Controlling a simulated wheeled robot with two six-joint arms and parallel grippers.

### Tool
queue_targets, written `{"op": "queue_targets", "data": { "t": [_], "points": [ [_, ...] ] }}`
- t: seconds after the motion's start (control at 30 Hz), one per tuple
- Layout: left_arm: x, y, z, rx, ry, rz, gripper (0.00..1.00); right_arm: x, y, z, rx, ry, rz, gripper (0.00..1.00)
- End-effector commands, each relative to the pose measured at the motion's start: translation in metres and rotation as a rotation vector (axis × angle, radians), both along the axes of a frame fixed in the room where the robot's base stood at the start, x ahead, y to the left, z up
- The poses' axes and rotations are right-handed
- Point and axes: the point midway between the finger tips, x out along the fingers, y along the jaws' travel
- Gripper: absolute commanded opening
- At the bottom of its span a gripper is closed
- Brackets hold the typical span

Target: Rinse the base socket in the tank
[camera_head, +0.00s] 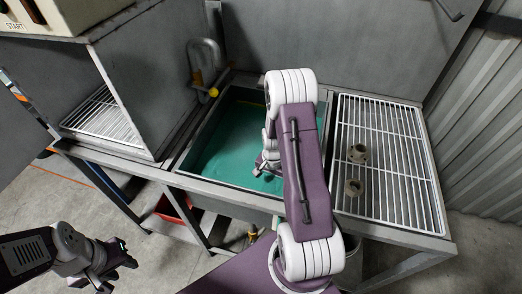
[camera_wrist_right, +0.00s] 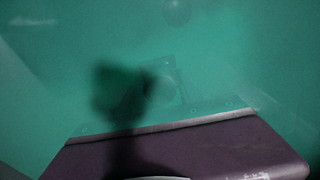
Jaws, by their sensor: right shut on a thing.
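The tank (camera_head: 215,160) of green liquid is set in the bench at the middle of the head view. My right arm reaches over its front edge, and my right gripper (camera_head: 266,166) is low in the tank, mostly hidden behind the arm. My left gripper (camera_head: 112,270) is open and empty, off the bench at lower left.
A white wire rack (camera_head: 395,160) right of the tank holds two small brownish flanged parts (camera_head: 357,153) (camera_head: 353,187). A grey cabinet (camera_head: 150,75) stands left. A tap with a yellow part (camera_head: 213,92) is at the tank's back left. A red bin (camera_head: 178,208) is below.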

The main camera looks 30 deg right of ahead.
Motion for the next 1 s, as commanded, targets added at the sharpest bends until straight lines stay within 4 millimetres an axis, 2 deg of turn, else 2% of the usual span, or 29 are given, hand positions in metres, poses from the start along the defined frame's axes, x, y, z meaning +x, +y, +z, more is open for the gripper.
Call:
{"op": "queue_targets", "data": {
  "t": [0.4,0.8,1.0],
  "points": [
    [0.000,0.000,0.001,0.000,0.000,0.000,0.36,0.000,0.000,0.002,0.000,-0.001,0.000,0.00],
    [0.000,0.000,0.019,0.000,0.000,0.000,0.36,0.000,0.000,0.019,0.000,-0.001,0.000,0.00],
    [0.000,0.000,0.018,0.000,0.000,0.000,0.36,0.000,0.000,0.019,0.000,-0.001,0.000,0.00]
  ]
}}
